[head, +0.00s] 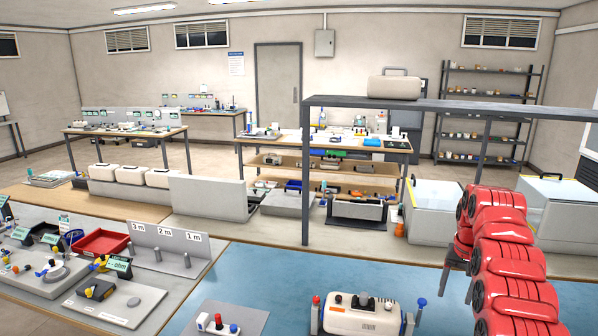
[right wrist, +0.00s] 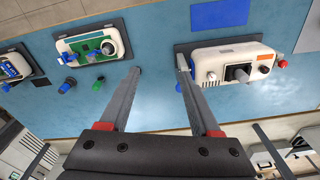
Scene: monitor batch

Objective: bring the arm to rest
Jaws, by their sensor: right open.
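My right arm, red, rises at the right of the head view, and its dark gripper (head: 455,257) shows beside it, above the blue mat (head: 285,275). In the right wrist view the two fingers of this gripper (right wrist: 160,62) stand apart with nothing between them, above the mat. A white monitor unit (head: 362,314) lies on the mat at the bottom of the head view. In the right wrist view a closed white unit (right wrist: 222,64) lies to the right of the fingers. An opened unit with a green board (right wrist: 94,48) lies to their left. My left gripper is not in view.
A grey frame (head: 306,190) with a shelf stands behind the mat. White bins (head: 432,206) stand behind the right arm. A red tray (head: 101,242) and a grey panel with pegs (head: 165,247) are at the left. The mat between them and the white unit is mostly bare.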

